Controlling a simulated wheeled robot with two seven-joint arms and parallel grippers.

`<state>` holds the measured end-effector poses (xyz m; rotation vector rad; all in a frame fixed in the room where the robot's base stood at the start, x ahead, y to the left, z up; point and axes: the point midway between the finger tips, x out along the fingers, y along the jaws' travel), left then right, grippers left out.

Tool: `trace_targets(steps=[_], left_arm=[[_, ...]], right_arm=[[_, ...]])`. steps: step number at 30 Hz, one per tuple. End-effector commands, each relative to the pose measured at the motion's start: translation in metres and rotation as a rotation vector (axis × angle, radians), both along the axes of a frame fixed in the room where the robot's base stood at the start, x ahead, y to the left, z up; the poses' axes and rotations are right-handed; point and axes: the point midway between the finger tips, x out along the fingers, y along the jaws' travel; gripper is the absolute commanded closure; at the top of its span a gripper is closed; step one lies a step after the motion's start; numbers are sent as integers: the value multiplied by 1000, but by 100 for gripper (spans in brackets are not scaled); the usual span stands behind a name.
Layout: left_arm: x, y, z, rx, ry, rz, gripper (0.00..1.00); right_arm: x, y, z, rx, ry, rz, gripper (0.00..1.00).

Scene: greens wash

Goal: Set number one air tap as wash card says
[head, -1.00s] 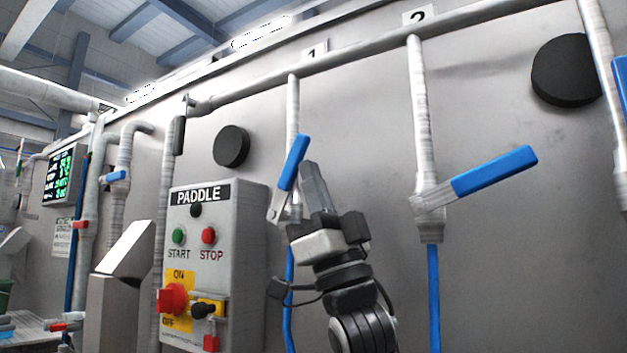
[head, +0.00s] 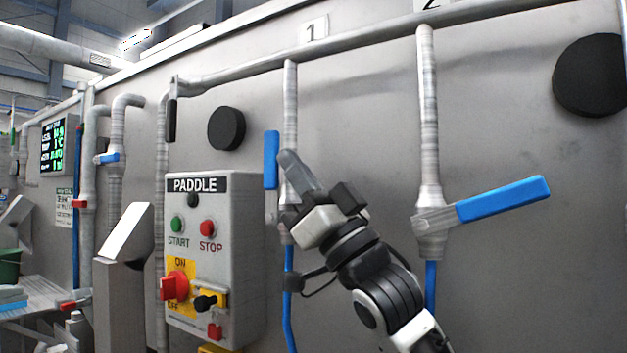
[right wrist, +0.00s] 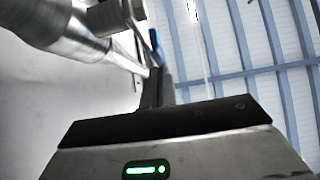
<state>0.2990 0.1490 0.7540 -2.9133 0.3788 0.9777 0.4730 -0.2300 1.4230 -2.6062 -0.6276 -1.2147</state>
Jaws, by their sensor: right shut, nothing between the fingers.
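The number one air tap has a blue lever (head: 271,160) on the vertical pipe under the "1" label (head: 313,30). The lever stands upright, about in line with its pipe. My right gripper (head: 288,158) is shut and empty, its fingertips just right of the lever; I cannot tell whether they touch it. In the right wrist view the shut fingers (right wrist: 157,88) point at the blue lever (right wrist: 156,45), which is partly hidden. A small notice (head: 64,207) under the screen is too small to read, so I cannot tell if it is the wash card. My left gripper is not seen.
The number two tap's blue lever (head: 503,199) sticks out to the right, slightly upward. A PADDLE control box (head: 213,262) with buttons and a red switch stands left of my right arm. A lit screen (head: 53,145) hangs far left. Black round plugs (head: 226,128) dot the wall.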

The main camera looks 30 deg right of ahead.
Motion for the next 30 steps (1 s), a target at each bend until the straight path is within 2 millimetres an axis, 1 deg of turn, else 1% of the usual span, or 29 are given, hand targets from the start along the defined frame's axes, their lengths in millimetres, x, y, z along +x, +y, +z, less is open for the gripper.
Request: trace_targets(steps=[5, 8, 11, 14, 21, 27, 30], left_arm=[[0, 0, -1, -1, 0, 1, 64], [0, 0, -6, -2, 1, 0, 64], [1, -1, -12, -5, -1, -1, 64], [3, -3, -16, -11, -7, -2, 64], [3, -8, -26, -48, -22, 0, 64], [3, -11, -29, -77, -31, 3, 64], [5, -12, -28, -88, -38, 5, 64]], right_arm=[[-1, -1, -2, 0, -1, -1, 100], [-5, -3, -10, 0, 0, 0, 100], [-15, -7, -25, -2, 1, -2, 100], [-27, -14, -44, -1, 3, -1, 100], [-61, -31, -90, -2, 5, -1, 100], [-81, -42, -114, -1, 3, -1, 100], [-87, -45, -120, -1, 1, -1, 100]])
